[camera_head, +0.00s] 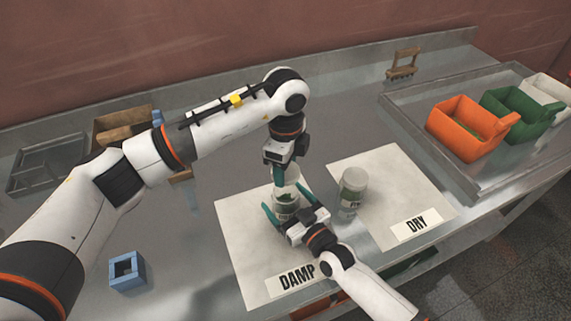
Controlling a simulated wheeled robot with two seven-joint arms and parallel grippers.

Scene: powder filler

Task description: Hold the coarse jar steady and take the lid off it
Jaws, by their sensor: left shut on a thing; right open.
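The jar taken as the coarse jar (286,207) stands upright on the mat marked DAMP; its label is too small to read. My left gripper (285,178) comes down from above, its teal fingers shut on the pale lid (291,174) at the jar's top. I cannot tell whether the lid is clear of the jar's rim. My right gripper (289,203) is low at the front, open, with one teal finger on each side of the jar. Whether its fingers touch the jar is unclear.
A second jar (352,190) with a pale lid stands close by, on the left edge of the mat marked DRY (398,187). A blue block (127,270) lies at front left. Orange (462,120) and green (507,108) scoop-like bins sit in a tray at right.

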